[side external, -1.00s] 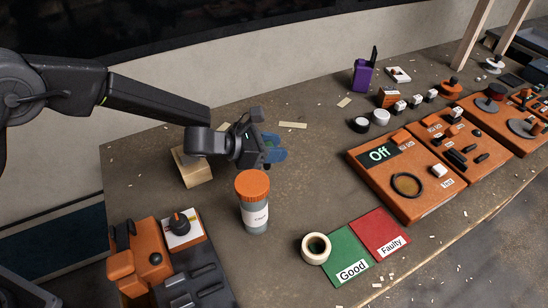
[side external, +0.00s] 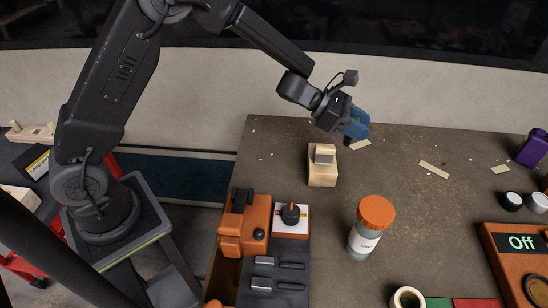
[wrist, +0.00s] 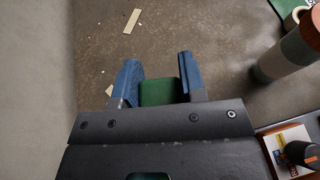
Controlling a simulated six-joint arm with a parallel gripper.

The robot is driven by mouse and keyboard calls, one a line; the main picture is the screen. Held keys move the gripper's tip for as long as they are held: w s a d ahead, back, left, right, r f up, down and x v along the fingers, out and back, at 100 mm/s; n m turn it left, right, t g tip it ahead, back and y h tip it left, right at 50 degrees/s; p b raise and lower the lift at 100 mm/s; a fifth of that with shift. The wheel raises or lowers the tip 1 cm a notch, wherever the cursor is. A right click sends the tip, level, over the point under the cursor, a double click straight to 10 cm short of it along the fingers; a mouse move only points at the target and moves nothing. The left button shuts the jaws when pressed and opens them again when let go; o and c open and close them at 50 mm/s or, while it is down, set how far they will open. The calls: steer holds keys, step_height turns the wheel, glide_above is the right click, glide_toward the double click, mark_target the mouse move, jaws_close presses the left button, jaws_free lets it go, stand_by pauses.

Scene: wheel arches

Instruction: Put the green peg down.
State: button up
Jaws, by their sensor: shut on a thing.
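My gripper (side external: 357,124) is over the back part of the table in the side view, above and right of the wooden block. Its two blue fingers also show in the wrist view (wrist: 157,76). They are shut on the green peg (wrist: 158,92), which sits between them, close to the gripper body. Only part of the peg shows, and the fingers mostly hide it in the side view. Bare brown tabletop (side external: 300,140) shows beyond the fingers in the wrist view.
The wooden block (side external: 322,175) with a grey piece on top stands left of the gripper. A grey bottle with an orange lid (side external: 375,212) stands nearer the camera. An orange unit with a knob (side external: 290,214) is at front left. Tabletop right of the gripper is mostly clear.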

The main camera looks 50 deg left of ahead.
steer(key=s+a+m+g, duration=0.1)
steer(key=s+a, duration=0.2)
steer(key=a, duration=0.5)
steer(key=s+a, duration=0.3)
steer(key=a, duration=0.5)
steer(key=s+a+m+g+h, duration=0.1)
steer(key=s+a, duration=1)
steer(key=s, duration=0.1)
steer(key=shift+w+d+f, duration=0.8)
steer(key=shift+d+f, duration=0.95)
steer(key=shift+f, duration=0.05)
steer(key=shift+w+d+f, duration=0.8)
steer(key=shift+d+f, duration=0.9)
steer(key=shift+f, duration=0.05)
steer(key=shift+w+d+f, duration=0.8)
steer(key=shift+d+f, duration=0.95)
steer(key=shift+f, duration=0.05)
steer(key=o, duration=0.9)
steer(key=shift+f, duration=0.15)
steer(key=shift+o, duration=0.2)
